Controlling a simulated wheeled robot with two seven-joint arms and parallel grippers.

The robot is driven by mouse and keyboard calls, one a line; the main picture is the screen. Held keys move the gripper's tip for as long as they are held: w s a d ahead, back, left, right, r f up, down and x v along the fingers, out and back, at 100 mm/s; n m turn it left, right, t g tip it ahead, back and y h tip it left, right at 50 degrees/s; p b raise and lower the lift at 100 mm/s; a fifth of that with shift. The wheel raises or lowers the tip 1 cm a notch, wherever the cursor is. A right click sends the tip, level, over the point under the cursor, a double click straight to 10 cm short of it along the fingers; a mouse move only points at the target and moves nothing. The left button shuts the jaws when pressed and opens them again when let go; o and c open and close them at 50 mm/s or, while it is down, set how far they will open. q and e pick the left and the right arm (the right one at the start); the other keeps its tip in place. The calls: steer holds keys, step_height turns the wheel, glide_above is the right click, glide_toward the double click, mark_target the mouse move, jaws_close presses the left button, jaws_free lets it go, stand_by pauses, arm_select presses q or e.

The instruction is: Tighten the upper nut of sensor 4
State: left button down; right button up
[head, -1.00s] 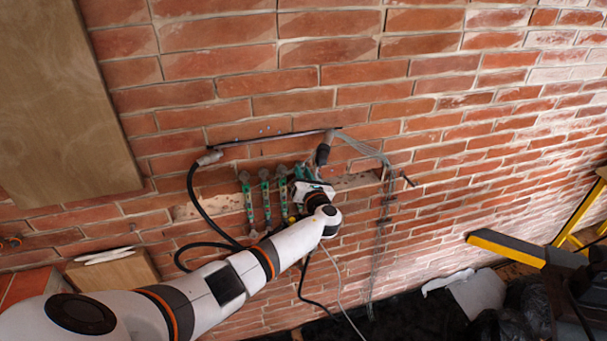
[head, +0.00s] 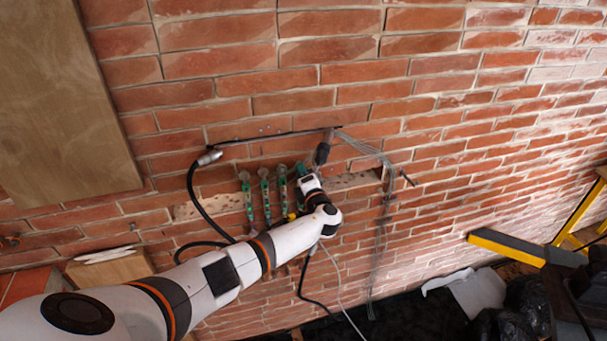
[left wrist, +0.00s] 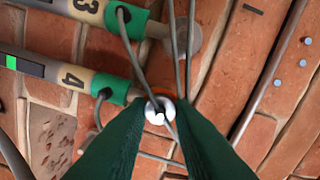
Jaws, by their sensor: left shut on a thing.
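Sensor 4 (left wrist: 68,76) is a beige and grey tube marked 4 with a green end, lying at a slant in the left wrist view. Its upper nut (left wrist: 158,115) is a silver round piece just beyond the green end, between my fingertips. My left gripper (left wrist: 160,107) has two dark green fingers shut on this nut. Thin cables cross in front of it. In the head view my left gripper (head: 308,185) is at the right end of the sensor row and hides most of sensor 4. My right gripper is not in view.
Sensor 3 (left wrist: 88,8) lies beside sensor 4, with a cable from its green end. A black cable (head: 193,190) loops left of the row, and grey cables (head: 384,200) hang at its right. A wooden board (head: 60,90) is at upper left.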

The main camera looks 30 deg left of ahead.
arm_select(q)
steer(key=shift+s+d+f+m, duration=0.1)
steer(key=shift+d+f+m, duration=0.1)
steer(key=shift+f+m, duration=0.3)
steer(key=shift+r+m, duration=0.1)
steer(key=shift+m, duration=0.2)
steer(key=c, duration=1.4)
jaws_free()
steer(key=shift+o, duration=0.7)
steer(key=shift+r, duration=0.3)
